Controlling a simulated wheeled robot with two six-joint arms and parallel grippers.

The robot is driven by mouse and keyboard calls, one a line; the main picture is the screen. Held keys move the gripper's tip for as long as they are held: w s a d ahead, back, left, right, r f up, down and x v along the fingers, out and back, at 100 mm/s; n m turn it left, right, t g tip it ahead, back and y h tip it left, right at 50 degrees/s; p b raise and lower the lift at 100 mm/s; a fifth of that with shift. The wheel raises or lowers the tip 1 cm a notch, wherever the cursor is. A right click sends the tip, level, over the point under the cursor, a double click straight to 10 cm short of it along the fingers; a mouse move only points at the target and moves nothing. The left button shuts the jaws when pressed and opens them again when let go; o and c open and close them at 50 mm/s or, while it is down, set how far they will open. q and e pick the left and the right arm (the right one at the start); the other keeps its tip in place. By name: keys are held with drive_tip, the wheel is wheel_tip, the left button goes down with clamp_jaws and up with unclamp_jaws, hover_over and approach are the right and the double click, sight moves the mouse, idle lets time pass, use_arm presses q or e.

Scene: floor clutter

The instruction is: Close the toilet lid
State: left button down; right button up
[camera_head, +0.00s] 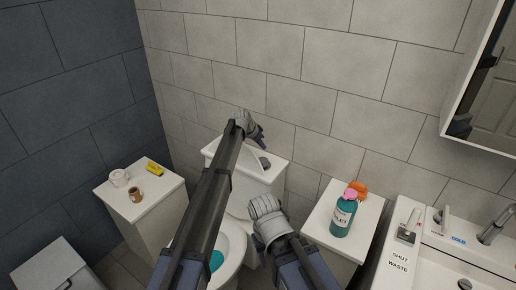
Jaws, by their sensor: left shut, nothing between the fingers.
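The white toilet (234,241) stands in the middle of the view, with its bowl open and teal at the bottom. Its white lid (251,160) appears raised, leaning back by the tank (276,174). My left arm crosses in front and hides much of the lid and bowl. My left gripper (259,137) is shut and empty, at the upper edge of the lid near the tank; I cannot tell whether it touches. My right arm comes up from below beside the bowl, ending at a grey wrist joint; its fingers do not show.
A white cabinet (147,216) at the left holds a cup, a roll and a yellow item. A white stand (318,222) at the right holds a teal bottle (342,217) and an orange item. A sink counter (425,262) is at the far right, a white bin (52,267) at lower left.

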use_arm(q)
drive_tip(key=s+a, duration=0.2)
drive_tip(key=a, duration=0.1)
drive_tip(key=shift+s+f, duration=0.3)
drive_tip(key=shift+f, duration=0.05)
